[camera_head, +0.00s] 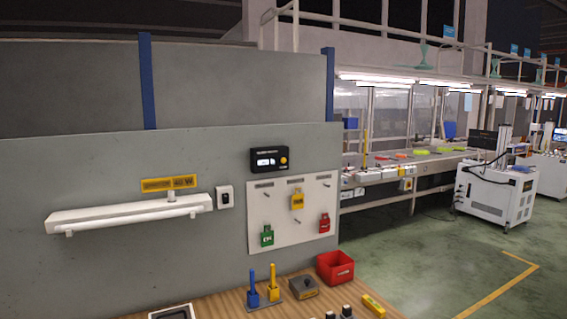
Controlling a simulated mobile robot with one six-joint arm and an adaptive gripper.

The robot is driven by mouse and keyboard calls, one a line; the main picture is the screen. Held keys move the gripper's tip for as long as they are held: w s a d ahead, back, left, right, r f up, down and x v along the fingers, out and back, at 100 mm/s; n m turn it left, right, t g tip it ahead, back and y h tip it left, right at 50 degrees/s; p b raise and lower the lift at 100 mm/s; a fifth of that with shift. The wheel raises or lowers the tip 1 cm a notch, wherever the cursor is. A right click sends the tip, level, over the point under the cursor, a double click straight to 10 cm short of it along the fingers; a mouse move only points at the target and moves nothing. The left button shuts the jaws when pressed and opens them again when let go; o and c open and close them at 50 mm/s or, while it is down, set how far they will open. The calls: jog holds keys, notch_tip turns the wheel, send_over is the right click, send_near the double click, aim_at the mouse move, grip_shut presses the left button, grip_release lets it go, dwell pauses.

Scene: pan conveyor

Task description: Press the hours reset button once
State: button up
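A black box with a small lit display (266,162) is mounted on the grey wall panel, above a white tag board. A round yellow button (284,160) sits on the right of its face. It looks like the hours counter with its reset button, but the lettering is too small to read. Nothing is touching or covering the button. My gripper is not in view.
The white board (292,232) holds green, yellow and red tags. A lamp tube (130,213) and a small white switch box (224,197) are left of it. Below, a wooden table (215,300) carries blue and yellow upright tools, a red bin (335,268) and a grey-brown block.

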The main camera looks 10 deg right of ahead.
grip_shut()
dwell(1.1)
